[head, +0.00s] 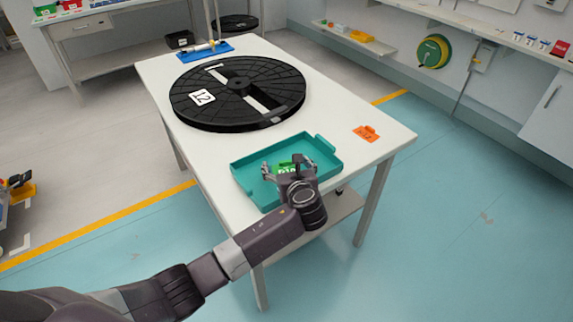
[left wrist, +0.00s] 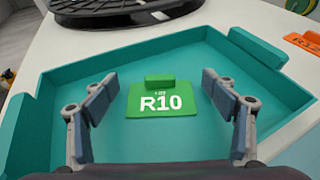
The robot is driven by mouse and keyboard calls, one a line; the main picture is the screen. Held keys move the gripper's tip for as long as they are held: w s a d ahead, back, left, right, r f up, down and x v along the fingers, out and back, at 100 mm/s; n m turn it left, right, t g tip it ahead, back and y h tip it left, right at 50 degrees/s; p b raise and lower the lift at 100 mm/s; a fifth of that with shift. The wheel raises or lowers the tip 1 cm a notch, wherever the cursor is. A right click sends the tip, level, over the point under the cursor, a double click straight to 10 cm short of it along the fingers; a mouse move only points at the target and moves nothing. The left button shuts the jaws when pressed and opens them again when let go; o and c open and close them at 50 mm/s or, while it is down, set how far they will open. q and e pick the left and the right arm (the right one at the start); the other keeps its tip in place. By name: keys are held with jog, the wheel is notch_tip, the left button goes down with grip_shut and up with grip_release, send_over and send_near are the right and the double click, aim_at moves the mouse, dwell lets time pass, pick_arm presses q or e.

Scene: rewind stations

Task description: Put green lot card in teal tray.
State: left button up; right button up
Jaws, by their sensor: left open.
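The green lot card (left wrist: 161,102), marked R10 with a raised tab, lies flat inside the teal tray (left wrist: 55,140) on its floor. In the head view the card (head: 284,168) is partly hidden behind my left gripper (head: 287,167). The teal tray (head: 240,181) sits at the near end of the white table. In the left wrist view my left gripper (left wrist: 160,103) is open, with one finger on each side of the card and a gap to it on both sides. My right gripper is not in view.
An orange card (head: 366,133) lies on the white table (head: 370,160) right of the tray. A large black reel (head: 237,92) marked 12 lies behind the tray. A blue tray (head: 205,51) is at the far end. Shelves line the right wall.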

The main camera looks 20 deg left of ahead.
pick_arm(q)
jog(key=shift+r, duration=0.1)
jog(key=shift+s+d+r, duration=0.15)
jog(key=p+v, duration=0.1)
jog(key=v, duration=1)
jog(key=shift+s+d, duration=0.2)
jog(key=shift+s, duration=0.05)
